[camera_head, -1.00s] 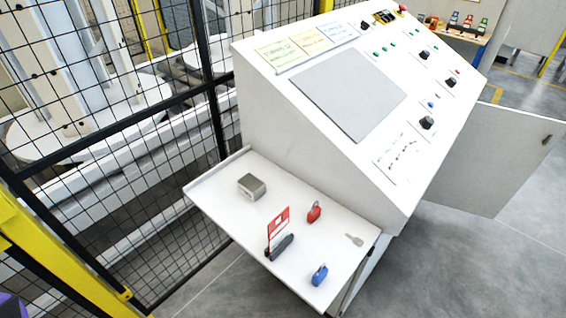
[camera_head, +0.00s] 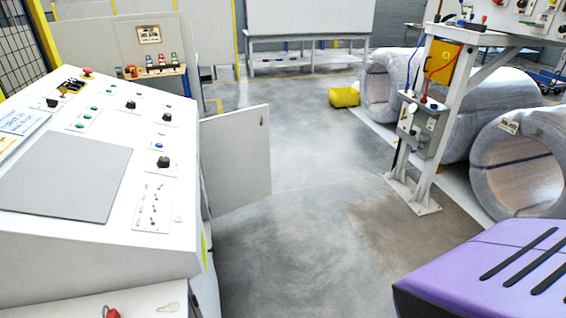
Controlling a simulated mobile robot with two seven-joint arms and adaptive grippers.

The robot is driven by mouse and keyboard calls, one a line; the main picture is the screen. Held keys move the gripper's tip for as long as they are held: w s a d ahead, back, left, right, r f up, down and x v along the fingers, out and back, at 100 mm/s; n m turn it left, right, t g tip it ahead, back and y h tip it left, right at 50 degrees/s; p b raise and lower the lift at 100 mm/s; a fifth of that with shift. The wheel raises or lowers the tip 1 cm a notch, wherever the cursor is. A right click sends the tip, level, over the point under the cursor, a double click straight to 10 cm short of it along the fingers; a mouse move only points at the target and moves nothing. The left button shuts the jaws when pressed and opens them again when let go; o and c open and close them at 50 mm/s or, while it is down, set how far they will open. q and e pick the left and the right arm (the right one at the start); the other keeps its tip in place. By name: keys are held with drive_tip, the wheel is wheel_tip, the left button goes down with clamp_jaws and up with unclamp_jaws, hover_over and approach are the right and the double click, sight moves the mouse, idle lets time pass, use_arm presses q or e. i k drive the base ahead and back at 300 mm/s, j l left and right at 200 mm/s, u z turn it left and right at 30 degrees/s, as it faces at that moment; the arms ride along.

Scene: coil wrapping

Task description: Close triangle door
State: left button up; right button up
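A light grey door panel (camera_head: 236,160) stands swung out from the right side of the white control console (camera_head: 95,190). It has a small dark handle or latch near its upper free edge. Its outline looks four-sided from here, and I cannot tell whether it is the triangle door. The opening behind it is hidden by the console. Neither of my grippers shows in the head view.
Open grey floor (camera_head: 300,220) lies right of the door. A white post with a grey box (camera_head: 418,128) stands further right, with large wrapped coils (camera_head: 520,165) behind it. A purple body (camera_head: 500,270) fills the lower right corner. A yellow bin (camera_head: 344,97) sits further back.

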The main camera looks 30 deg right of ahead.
sight(235, 149)
drive_tip(key=z, duration=1.75)
drive_tip(key=i+l+z, duration=0.2)
drive_tip(key=i, duration=0.2)
drive_tip(key=i+z, duration=0.15)
drive_tip(key=i, duration=0.2)
drive_tip(key=i+j+u, duration=0.1)
drive_tip(key=i+u, duration=0.7)
drive_tip(key=i+l+u, duration=0.15)
drive_tip(key=i+u, duration=0.2)
drive_tip(key=i, duration=0.5)
drive_tip(key=i+j+z, duration=0.15)
drive_tip(key=i, duration=0.4)
drive_tip(key=i+j, duration=0.1)
drive_tip(key=i, duration=0.4)
drive_tip(key=i+z, duration=0.4)
drive_tip(key=i, duration=1.15)
drive_tip(key=i+u, duration=0.4)
drive_tip(key=i, duration=0.3)
drive_tip(key=i+l+u, duration=0.2)
drive_tip(key=i+u, duration=0.2)
drive_tip(key=i, duration=0.3)
drive_tip(key=i+u, duration=0.35)
drive_tip(key=i+l+u, duration=0.1)
drive_tip(key=i+u, duration=0.25)
drive_tip(key=i+l+u, duration=0.15)
drive_tip(key=u, duration=0.15)
drive_tip(key=i+u, duration=0.1)
drive_tip(key=u, duration=1.7)
